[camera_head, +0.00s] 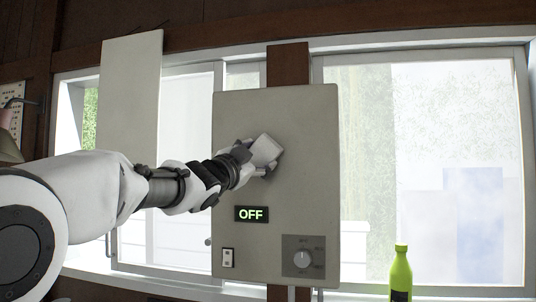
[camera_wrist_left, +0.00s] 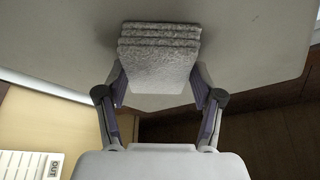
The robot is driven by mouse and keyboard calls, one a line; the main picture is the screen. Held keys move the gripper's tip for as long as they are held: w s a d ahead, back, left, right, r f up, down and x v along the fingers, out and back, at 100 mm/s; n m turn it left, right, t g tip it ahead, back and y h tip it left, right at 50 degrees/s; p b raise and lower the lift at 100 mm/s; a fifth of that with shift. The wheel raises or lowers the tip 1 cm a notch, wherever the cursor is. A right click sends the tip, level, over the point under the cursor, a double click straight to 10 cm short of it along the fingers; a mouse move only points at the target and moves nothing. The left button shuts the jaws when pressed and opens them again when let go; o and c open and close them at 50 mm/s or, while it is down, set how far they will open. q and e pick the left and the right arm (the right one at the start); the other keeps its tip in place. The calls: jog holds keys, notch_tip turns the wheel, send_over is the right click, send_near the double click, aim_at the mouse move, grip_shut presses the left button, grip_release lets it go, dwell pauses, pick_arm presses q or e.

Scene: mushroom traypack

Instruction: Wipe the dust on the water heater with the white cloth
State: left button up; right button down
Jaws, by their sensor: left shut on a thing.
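The water heater (camera_head: 300,180) is a tall light grey box in the middle of the head view, with a display reading OFF, a small switch and a round knob low on its front. My left gripper (camera_head: 262,160) reaches in from the left at the upper middle of the front panel. It is shut on the folded white cloth (camera_head: 265,150), which is at the panel and seems to touch it. The left wrist view shows the cloth (camera_wrist_left: 160,62) in folded layers between the two fingers (camera_wrist_left: 160,95). No dust can be made out on the panel. My right gripper is not in view.
A green bottle (camera_head: 401,272) stands at the lower right, to the right of the heater. Bright windows (camera_head: 450,130) and a dark wooden post (camera_head: 288,65) are behind the heater. A pale upright board (camera_head: 131,130) is to the left, above my arm.

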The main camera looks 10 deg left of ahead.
pick_arm(q)
jog(key=s+a+b, duration=0.3)
jog(key=s+a, duration=0.1)
jog(key=s, duration=0.2)
jog(key=shift+a, duration=0.4)
dwell(0.6)
jog(key=shift+w+f, duration=0.1)
